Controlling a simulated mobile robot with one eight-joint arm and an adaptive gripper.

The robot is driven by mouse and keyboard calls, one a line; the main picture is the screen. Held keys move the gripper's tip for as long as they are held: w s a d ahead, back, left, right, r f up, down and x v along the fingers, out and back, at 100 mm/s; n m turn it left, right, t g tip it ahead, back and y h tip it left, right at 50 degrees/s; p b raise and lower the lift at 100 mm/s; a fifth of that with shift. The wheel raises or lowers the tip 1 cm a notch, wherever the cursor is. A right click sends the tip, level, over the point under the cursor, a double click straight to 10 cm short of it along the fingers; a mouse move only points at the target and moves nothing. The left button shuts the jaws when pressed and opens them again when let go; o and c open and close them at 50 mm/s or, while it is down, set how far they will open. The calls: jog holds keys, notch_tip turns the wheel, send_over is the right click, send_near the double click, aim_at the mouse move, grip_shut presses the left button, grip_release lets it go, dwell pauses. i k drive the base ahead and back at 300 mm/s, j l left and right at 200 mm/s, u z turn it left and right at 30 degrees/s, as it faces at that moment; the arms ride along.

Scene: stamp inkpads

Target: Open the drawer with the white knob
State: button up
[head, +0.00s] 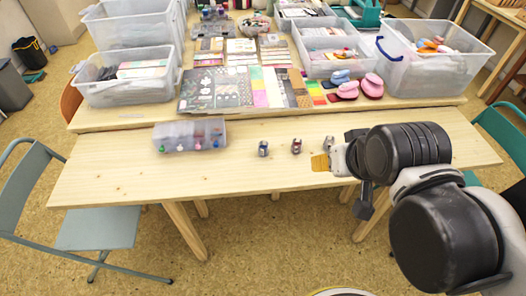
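A small translucent drawer box (205,127) lies on the left part of the near wooden table. The drawers look shut. My gripper (320,162) is over the table, well right of the box and apart from it. Its tip looks yellowish, and its finger opening cannot be made out.
Three small metal stamps (263,148) stand in a row between the box and my gripper; the rightmost is close to my gripper. Paper sheets, pink stamps (372,85) and clear bins (125,88) fill the table behind. The table's front strip is clear. A chair (100,229) stands front left.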

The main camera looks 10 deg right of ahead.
aim_at(182, 144)
jog(key=z, duration=0.35)
jog(key=k+u, duration=0.1)
jog(key=u, duration=1.25)
jog(key=i+j+z, duration=0.4)
jog(key=i+j, duration=0.3)
jog(key=j, duration=0.1)
